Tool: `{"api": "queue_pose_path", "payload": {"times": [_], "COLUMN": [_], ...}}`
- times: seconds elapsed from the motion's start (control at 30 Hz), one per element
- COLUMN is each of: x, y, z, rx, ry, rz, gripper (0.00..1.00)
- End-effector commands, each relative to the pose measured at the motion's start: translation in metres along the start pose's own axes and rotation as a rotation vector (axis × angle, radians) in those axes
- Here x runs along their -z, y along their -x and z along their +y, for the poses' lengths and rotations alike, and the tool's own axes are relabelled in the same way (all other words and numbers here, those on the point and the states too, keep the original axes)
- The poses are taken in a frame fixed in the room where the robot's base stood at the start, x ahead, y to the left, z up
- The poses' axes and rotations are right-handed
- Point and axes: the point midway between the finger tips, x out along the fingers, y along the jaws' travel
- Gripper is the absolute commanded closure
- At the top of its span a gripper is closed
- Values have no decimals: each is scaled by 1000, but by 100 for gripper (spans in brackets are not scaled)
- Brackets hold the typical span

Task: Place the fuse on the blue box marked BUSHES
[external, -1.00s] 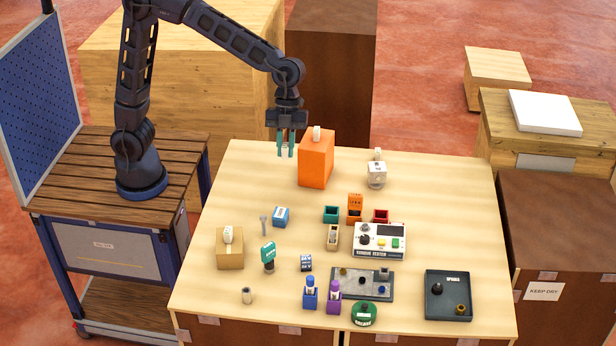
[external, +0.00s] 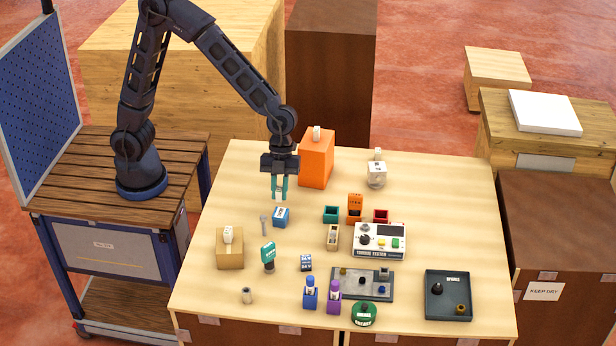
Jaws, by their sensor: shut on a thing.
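My gripper (external: 279,190) has teal fingers, points down, and is shut on a small pale thing, the fuse (external: 279,197), which is mostly hidden between the fingers. It is held just above a small blue box (external: 281,218) with a white label on the left-middle of the table. I cannot tell whether the fuse touches the box. The label is too small to read; this box looks like the one marked BUSHES. Another small blue item (external: 306,263) with markings sits further forward.
A tall orange box (external: 315,160) stands behind right of my gripper. A silver bolt-like piece (external: 264,225) stands left of the blue box, with a teal bin (external: 331,214) to its right. A tester (external: 379,241), a dark tray (external: 448,296) and a cardboard box (external: 229,252) are further off.

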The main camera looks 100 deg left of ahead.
Motion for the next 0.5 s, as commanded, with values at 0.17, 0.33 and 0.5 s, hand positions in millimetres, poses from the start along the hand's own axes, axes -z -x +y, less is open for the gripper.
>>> {"api": "queue_pose_path", "payload": {"times": [0.17,0.33,0.5], "x": [-4,-11,-19], "y": [-9,-25,-44], "z": [0,1,0], "rx": [-1,-3,-1], "ry": [0,2,1], "rz": [0,0,0], "gripper": [100,100,100]}}
